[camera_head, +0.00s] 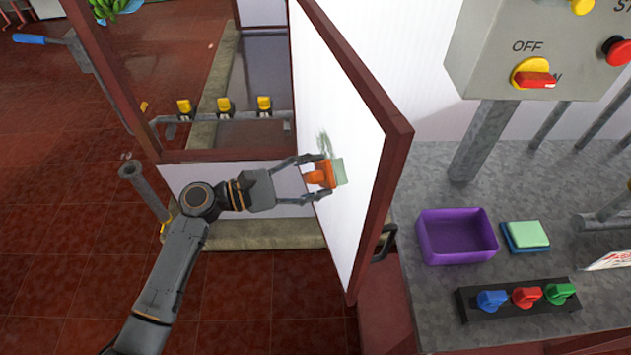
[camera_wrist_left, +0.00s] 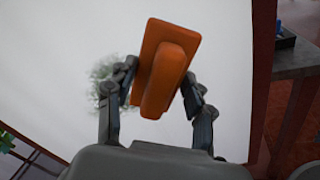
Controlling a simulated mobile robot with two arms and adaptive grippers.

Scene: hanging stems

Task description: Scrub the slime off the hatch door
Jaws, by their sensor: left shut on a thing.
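The hatch door (camera_head: 335,75) is a white panel with a reddish-brown frame, standing swung open in the head view. My left gripper (camera_head: 318,178) is shut on an orange scrubber (camera_head: 319,174) with a pale green pad (camera_head: 340,171). The pad is at the door's white face; I cannot tell how firmly it touches. A dark green slime smear (camera_head: 325,144) shows on the door just above the scrubber. In the left wrist view the orange scrubber (camera_wrist_left: 166,67) sits between the fingers, and the smear (camera_wrist_left: 105,85) is partly behind the left finger. My right gripper is not in view.
A grey counter (camera_head: 440,180) at the right holds a purple tray (camera_head: 458,236), a green and blue sponge (camera_head: 525,236) and a black block with coloured knobs (camera_head: 520,299). A switch box (camera_head: 545,50) stands above. Yellow-handled valves (camera_head: 223,105) line a pipe behind the door frame.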

